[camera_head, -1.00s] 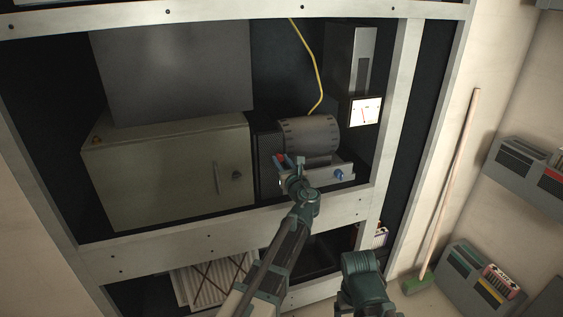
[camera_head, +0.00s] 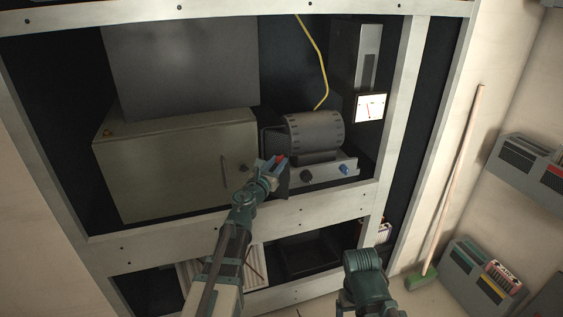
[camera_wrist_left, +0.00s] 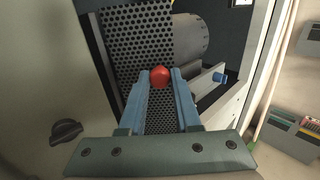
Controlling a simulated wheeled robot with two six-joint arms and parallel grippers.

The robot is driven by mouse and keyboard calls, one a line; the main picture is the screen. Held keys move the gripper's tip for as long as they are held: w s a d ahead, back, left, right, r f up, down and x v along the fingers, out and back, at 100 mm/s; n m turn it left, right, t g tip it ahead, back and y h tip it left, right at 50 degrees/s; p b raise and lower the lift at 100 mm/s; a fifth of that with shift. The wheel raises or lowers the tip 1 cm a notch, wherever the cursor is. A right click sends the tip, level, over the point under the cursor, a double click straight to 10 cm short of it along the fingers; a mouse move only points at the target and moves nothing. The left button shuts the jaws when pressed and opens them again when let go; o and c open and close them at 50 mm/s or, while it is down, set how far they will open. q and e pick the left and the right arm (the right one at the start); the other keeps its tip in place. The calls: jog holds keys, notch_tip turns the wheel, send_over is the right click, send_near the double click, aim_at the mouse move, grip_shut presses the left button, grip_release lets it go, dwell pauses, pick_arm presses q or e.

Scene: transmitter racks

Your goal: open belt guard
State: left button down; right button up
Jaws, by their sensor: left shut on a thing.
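The belt guard (camera_wrist_left: 135,38) is a dark perforated panel beside the grey motor drum (camera_head: 314,132); in the head view the guard (camera_head: 277,180) stands at an angle out from the rack. A red knob (camera_wrist_left: 159,76) sits on the guard. My left gripper (camera_wrist_left: 160,80) has its blue fingers on either side of this knob and is shut on it. In the head view my left gripper (camera_head: 273,164) is at the guard's front, left of the motor, and hides part of it.
A closed beige cabinet (camera_head: 165,165) with a handle stands left of the guard. The motor base carries a dark knob (camera_head: 306,176) and a blue knob (camera_head: 344,168). A rack beam (camera_head: 310,207) runs below. A yellow cable (camera_head: 318,70) hangs above, beside a lit meter (camera_head: 370,106).

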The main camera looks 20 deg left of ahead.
pick_arm(q)
jog(key=shift+s+a+m+g+h, duration=0.35)
jog(key=shift+a+m+g+h, duration=0.25)
jog(key=shift+m+h, duration=0.7)
jog(key=shift+s+a+m+g+h, duration=0.4)
jog(key=shift+a+m+g+h, duration=0.3)
jog(key=shift+h, duration=1)
jog(key=shift+s+a+m+g+h, duration=0.35)
jog(key=shift+a+m+g+h, duration=0.2)
jog(key=shift+m+h, duration=0.75)
jog(key=shift+h, duration=0.3)
